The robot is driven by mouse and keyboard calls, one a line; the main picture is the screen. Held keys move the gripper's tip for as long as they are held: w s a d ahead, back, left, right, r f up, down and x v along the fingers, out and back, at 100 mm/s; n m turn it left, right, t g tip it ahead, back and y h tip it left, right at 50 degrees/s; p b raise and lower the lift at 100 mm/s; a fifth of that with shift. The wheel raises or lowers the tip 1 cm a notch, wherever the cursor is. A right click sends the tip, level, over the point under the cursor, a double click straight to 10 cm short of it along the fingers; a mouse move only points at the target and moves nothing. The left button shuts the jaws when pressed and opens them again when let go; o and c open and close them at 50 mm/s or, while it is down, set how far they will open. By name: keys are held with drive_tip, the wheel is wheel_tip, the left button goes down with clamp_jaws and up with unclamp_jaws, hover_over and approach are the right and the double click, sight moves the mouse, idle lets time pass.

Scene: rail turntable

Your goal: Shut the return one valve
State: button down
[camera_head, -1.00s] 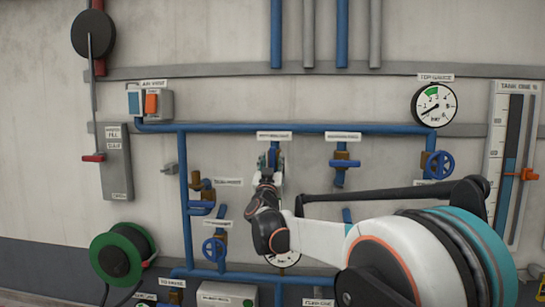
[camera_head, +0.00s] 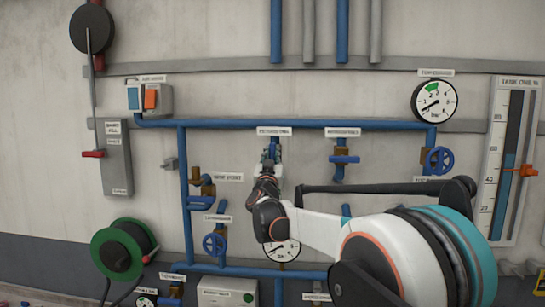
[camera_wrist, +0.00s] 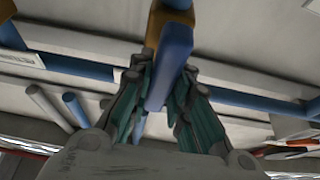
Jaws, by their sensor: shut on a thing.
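A lever valve hangs from the blue pipe under a small white label (camera_head: 274,131) in the head view; the label's text is too blurred to read surely. My gripper (camera_head: 272,156) is at this valve and hides most of it. In the wrist view my gripper (camera_wrist: 160,100) has its fingers on either side of the blue lever (camera_wrist: 170,65), shut on it. The brass valve body (camera_wrist: 165,18) shows beyond the lever. The lever's exact angle to the pipe is hard to tell.
A similar valve with a crosswise blue lever (camera_head: 344,159) hangs close on the right. A blue handwheel (camera_head: 439,160) and a pressure gauge (camera_head: 434,102) are farther right. Below my arm are a round gauge (camera_head: 281,250) and another handwheel (camera_head: 213,245). A green hose reel (camera_head: 123,250) is lower left.

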drive_tip(key=shift+m, duration=0.4)
drive_tip(key=m+h+b, duration=0.2)
drive_tip(key=m+h, duration=0.1)
drive_tip(key=m, duration=0.2)
drive_tip(key=shift+d+f+g, duration=0.1)
drive_tip(key=shift+d+g, duration=0.05)
drive_tip(key=shift+g, duration=0.15)
drive_tip(key=m+h, duration=0.1)
drive_tip(key=m, duration=0.2)
drive_tip(key=m+g+h+b, duration=0.1)
drive_tip(key=m, duration=0.2)
drive_tip(key=shift+d+m+g+h, duration=0.15)
drive_tip(key=shift+m+g+h, duration=0.15)
drive_tip(key=shift+h, duration=0.1)
drive_tip(key=m, duration=0.2)
drive_tip(key=m+g, duration=0.1)
drive_tip(key=m, duration=0.1)
drive_tip(key=m+g+h, duration=0.1)
drive_tip(key=m, duration=0.1)
drive_tip(key=shift+d+f+p, duration=0.15)
drive_tip(key=shift+f+p, duration=0.1)
drive_tip(key=shift+p, duration=0.15)
drive_tip(key=shift+f+m+g+p, duration=0.15)
drive_tip(key=shift+m+g, duration=0.3)
drive_tip(key=shift+m, duration=0.5)
drive_tip(key=shift+f+m+g+p, duration=0.15)
drive_tip(key=shift+m+g, duration=0.3)
drive_tip(key=shift+m, duration=0.5)
